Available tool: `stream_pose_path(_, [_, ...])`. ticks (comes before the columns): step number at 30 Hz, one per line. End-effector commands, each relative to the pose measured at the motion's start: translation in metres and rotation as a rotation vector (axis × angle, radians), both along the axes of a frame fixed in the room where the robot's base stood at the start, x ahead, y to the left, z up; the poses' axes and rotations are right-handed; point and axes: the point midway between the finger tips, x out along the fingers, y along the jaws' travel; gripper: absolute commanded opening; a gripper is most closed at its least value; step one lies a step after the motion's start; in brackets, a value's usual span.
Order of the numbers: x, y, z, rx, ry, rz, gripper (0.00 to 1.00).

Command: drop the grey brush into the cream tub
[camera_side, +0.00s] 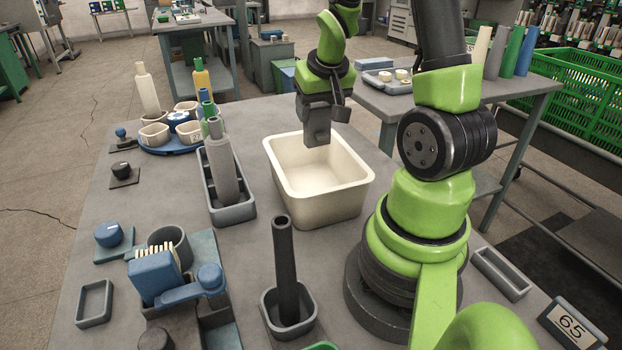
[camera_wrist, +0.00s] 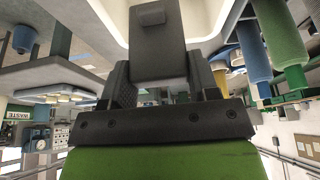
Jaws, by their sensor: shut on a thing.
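The cream tub (camera_side: 315,208) stands open on the grey table, left of my arm's base. My gripper (camera_side: 322,100) is above the tub's far side, pointing down. It is shut on the grey brush (camera_side: 317,128), a dark grey block hanging from the jaws. In the side view the brush's lower end overlaps the tub's opening; I cannot tell if it is below the rim. In the wrist view the brush (camera_wrist: 157,42) sits between the fingers (camera_wrist: 160,88), with the cream tub's rim (camera_wrist: 108,14) beyond. No bristles show clearly.
A small holder (camera_side: 308,324) with a dark tube stands in front.

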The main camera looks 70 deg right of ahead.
Motion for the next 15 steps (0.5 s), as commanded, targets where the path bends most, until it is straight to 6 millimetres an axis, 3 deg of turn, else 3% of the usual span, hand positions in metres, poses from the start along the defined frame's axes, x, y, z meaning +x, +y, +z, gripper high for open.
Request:
stream_pose_path(4, [0.0000,0.0000,0.0001,0.000,0.000,0.000,0.31])
stream_pose_path(5, [0.0000,0.0000,0.0001,0.000,0.000,0.001,0.59])
stream_pose_path(8, [0.0000,0.0000,0.0002,0.000,0.000,0.001,0.82])
stream_pose_path(15, [0.0000,0.0000,0.0002,0.000,0.000,0.001,0.84])
